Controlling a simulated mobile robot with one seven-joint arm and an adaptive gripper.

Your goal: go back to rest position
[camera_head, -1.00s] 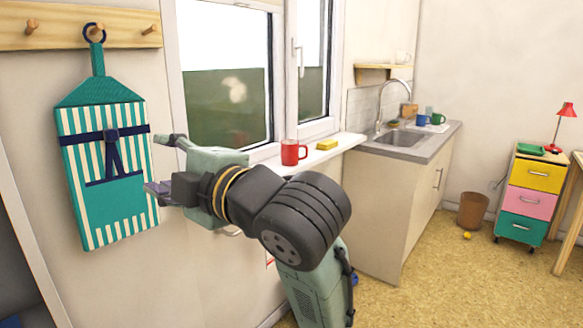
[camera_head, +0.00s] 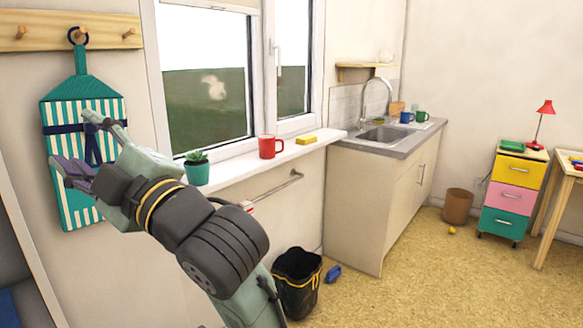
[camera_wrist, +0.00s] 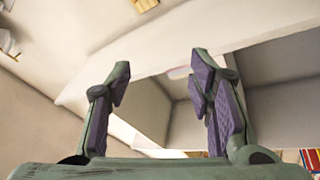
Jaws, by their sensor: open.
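My gripper (camera_head: 72,143) is at the left of the head view, at the end of my raised arm. Its fingers are spread apart with nothing between them. They overlap the striped green apron-shaped hanging (camera_head: 78,195) in the picture; I cannot tell how far in front of it they are. In the wrist view my gripper (camera_wrist: 160,66) also shows both purple-padded fingers apart and the gap empty.
A potted plant (camera_head: 196,169), a red mug (camera_head: 270,147) and a yellow block (camera_head: 306,139) stand on the windowsill (camera_head: 235,171). A black bin (camera_head: 297,284) stands on the floor below. The sink counter (camera_head: 395,143) is beyond.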

